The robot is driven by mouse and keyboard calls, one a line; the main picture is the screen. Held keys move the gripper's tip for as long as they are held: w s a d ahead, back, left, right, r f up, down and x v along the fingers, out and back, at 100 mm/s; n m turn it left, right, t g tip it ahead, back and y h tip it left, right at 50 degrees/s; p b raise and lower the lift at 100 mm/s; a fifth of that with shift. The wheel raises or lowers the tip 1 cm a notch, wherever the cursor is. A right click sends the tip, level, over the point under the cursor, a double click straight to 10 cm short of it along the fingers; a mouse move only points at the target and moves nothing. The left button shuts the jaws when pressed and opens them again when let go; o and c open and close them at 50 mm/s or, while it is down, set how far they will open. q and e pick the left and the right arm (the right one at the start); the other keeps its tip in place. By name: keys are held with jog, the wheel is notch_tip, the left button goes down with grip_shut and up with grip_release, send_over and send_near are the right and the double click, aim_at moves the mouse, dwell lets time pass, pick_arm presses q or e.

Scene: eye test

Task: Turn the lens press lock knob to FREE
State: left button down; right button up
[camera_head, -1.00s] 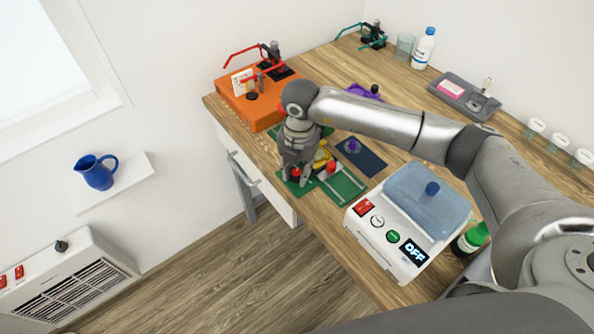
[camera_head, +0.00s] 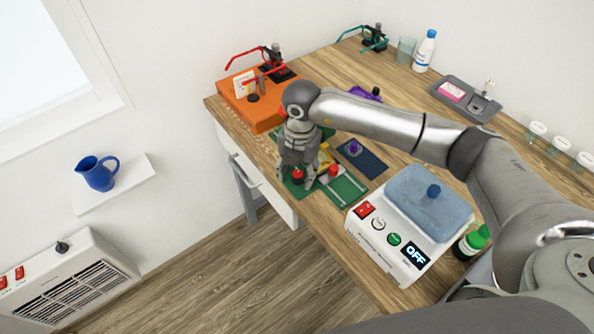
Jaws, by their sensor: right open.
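My right gripper (camera_head: 297,182) points down over the green board (camera_head: 344,190) near the desk's front left edge. It is open, with its fingers on either side of a small red-topped dark knob (camera_head: 298,175). I cannot tell whether they touch it. A second red knob (camera_head: 333,169) stands to the right, beside a yellow part (camera_head: 325,155) and pale rails. The gripper and wrist hide part of the board. No FREE marking is legible, and I cannot tell the knob's setting or for certain which knob is the press lock. My left gripper is not in view.
An orange stand (camera_head: 262,117) with red spectacles and a black knob (camera_head: 253,98) is behind the gripper. A white device (camera_head: 371,237) reading OFF, with a blue-lidded tank, stands to the right. A dark blue mat (camera_head: 369,161) lies between. My right arm crosses above the desk.

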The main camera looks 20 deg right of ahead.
aim_at(298, 175)
notch_tip(298, 175, up, 8)
jog(key=shift+f, duration=0.1)
jog(key=shift+s+f, duration=0.1)
jog(key=shift+s, duration=0.05)
dwell(0.6)
